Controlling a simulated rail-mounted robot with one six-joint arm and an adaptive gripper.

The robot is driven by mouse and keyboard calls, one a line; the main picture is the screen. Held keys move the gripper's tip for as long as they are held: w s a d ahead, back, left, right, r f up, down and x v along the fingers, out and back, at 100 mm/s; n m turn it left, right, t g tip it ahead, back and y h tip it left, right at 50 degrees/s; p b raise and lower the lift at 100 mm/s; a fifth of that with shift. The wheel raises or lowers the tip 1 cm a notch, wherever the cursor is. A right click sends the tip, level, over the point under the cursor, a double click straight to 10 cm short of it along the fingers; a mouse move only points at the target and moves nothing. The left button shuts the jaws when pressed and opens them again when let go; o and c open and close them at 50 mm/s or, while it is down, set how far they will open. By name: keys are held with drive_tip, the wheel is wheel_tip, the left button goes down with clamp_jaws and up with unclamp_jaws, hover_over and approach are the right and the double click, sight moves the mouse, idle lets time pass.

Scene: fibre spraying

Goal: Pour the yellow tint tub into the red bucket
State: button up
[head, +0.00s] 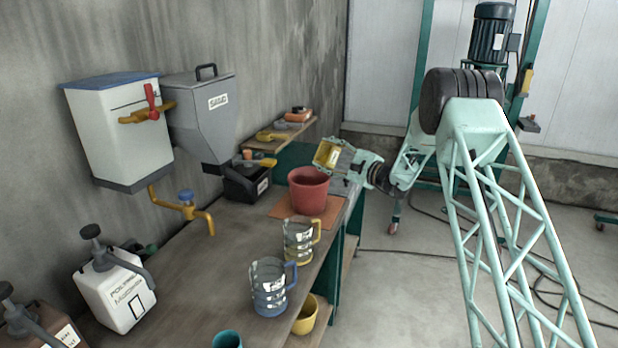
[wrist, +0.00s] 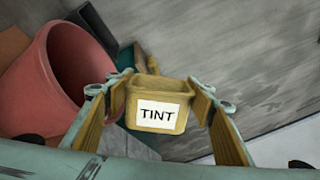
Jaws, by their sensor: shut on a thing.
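The yellow tint tub (head: 327,155) is held by my gripper (head: 338,160) just above and to the right of the red bucket's rim in the head view. In the wrist view my gripper (wrist: 165,103) has the tub (wrist: 138,92) between its two fingers, its white TINT label facing the camera. The tub looks tilted in the head view, with its open side showing; I cannot tell what is inside. The red bucket (head: 309,192) stands upright on an orange mat (head: 285,208). In the wrist view the bucket (wrist: 45,88) is at left, apart from the tub.
Two clear measuring jugs, one yellow-handled (head: 299,242) and one blue-handled (head: 270,290), stand on the bench (head: 200,290) in front of the bucket. A sand hopper (head: 205,120) and a white tank (head: 120,135) hang on the wall. A yellow cup (head: 306,316) is near the bench edge.

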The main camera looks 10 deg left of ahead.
drive_tip(key=shift+s+a+f+n, duration=0.1)
drive_tip(key=shift+f+n, duration=0.25)
drive_tip(key=shift+n, duration=0.25)
drive_tip(key=shift+s+a+r+n, duration=0.15)
drive_tip(key=shift+s+a+n, duration=0.05)
drive_tip(key=shift+n, duration=0.6)
idle(0.4)
drive_tip(key=shift+s+a+b, duration=0.1)
drive_tip(key=shift+s+b, duration=0.1)
drive_tip(key=shift+b, duration=0.1)
drive_tip(key=shift+n+b, duration=0.3)
drive_tip(key=shift+b, duration=0.05)
drive_tip(key=shift+s+a+r+n+b, duration=0.1)
drive_tip(key=shift+s+a+n+b, duration=0.5)
drive_tip(key=shift+b, duration=1.2)
drive_tip(key=shift+s+a+r+n+b, duration=0.2)
drive_tip(key=shift+n+b, duration=0.45)
drive_tip(key=shift+b, duration=1.2)
drive_tip(key=shift+s+a+f+n+b, duration=0.2)
drive_tip(key=shift+n+b, duration=0.45)
drive_tip(key=shift+b, duration=1.15)
drive_tip(key=shift+s+r+n+b, duration=0.2)
drive_tip(key=shift+n+b, duration=0.1)
drive_tip(key=shift+n, duration=0.2)
drive_tip(key=shift+s+a+f+n, duration=0.1)
drive_tip(key=shift+s+a+n, duration=0.1)
drive_tip(key=shift+n, duration=0.45)
drive_tip(key=shift+s+a+n, duration=0.1)
drive_tip(key=shift+s+n, duration=0.1)
drive_tip(key=shift+n, duration=0.45)
